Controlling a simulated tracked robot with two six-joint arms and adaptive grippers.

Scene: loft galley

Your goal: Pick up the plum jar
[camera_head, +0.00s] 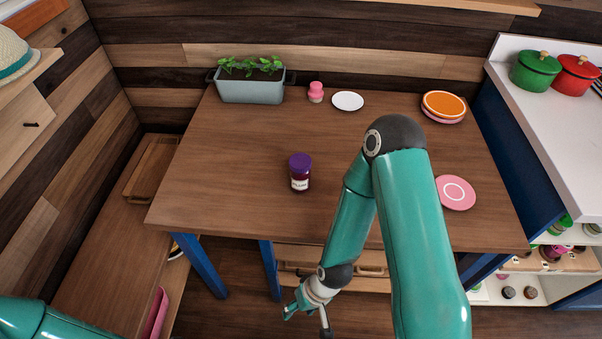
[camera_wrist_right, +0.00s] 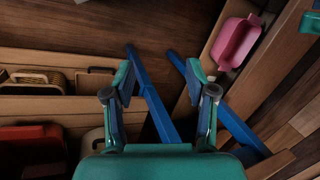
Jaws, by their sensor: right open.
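The plum jar (camera_head: 300,172) stands upright on the wooden table, left of my right arm in the head view. It has a purple lid, dark contents and a white label. My right gripper (camera_head: 307,317) is open and empty, low in front of the table's near edge and below the tabletop. In the right wrist view its two fingers (camera_wrist_right: 164,95) are spread apart with nothing between them. The jar is not in the right wrist view. My left gripper is not in view; only part of my left arm shows at the bottom left.
The table (camera_head: 235,150) also holds a planter (camera_head: 250,90), a pink jar (camera_head: 316,92), a white plate (camera_head: 348,101), stacked orange plates (camera_head: 444,104) and a pink plate (camera_head: 456,192). Blue table legs (camera_wrist_right: 152,98) and a pink bin (camera_wrist_right: 237,42) show below. The tabletop around the plum jar is clear.

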